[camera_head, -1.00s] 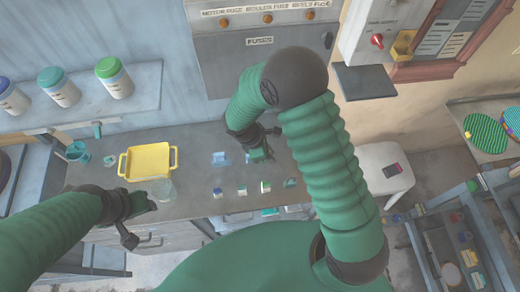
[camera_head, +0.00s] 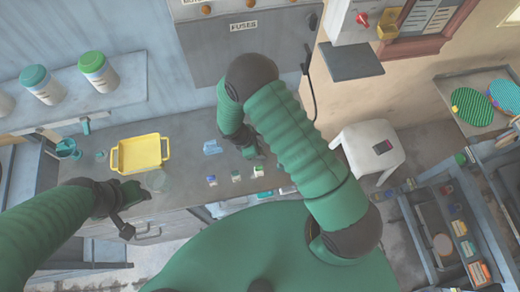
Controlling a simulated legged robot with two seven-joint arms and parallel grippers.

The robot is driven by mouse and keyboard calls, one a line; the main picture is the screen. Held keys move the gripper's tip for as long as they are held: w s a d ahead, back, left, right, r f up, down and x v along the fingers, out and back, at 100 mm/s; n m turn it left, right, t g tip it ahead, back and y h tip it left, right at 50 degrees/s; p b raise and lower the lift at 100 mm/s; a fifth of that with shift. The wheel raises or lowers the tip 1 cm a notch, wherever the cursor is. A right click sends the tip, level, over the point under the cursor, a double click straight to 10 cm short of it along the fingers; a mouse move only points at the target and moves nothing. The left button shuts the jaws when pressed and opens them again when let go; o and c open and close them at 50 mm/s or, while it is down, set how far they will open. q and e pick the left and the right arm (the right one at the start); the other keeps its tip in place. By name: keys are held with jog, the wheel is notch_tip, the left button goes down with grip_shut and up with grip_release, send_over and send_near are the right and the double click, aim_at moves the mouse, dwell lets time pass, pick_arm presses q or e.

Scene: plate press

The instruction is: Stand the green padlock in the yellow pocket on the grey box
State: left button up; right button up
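The yellow pocket (camera_head: 388,28) is on the front of the grey box (camera_head: 345,22) at the upper right, beside a red knob. I cannot make out the green padlock for certain; small items with green parts (camera_head: 236,176) stand on the counter. My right gripper (camera_head: 256,152) is low over the counter, behind those items and far left of the pocket. It is small and dark, and its fingers and anything between them are unclear. My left gripper (camera_head: 135,192) is over the counter's front left, near a clear cup, with its fingers unclear too.
A dark shelf (camera_head: 352,62) juts out below the grey box. My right arm crosses the middle.

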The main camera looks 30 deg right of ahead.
jog(key=shift+o, duration=0.7)
jog(key=shift+r, duration=0.1)
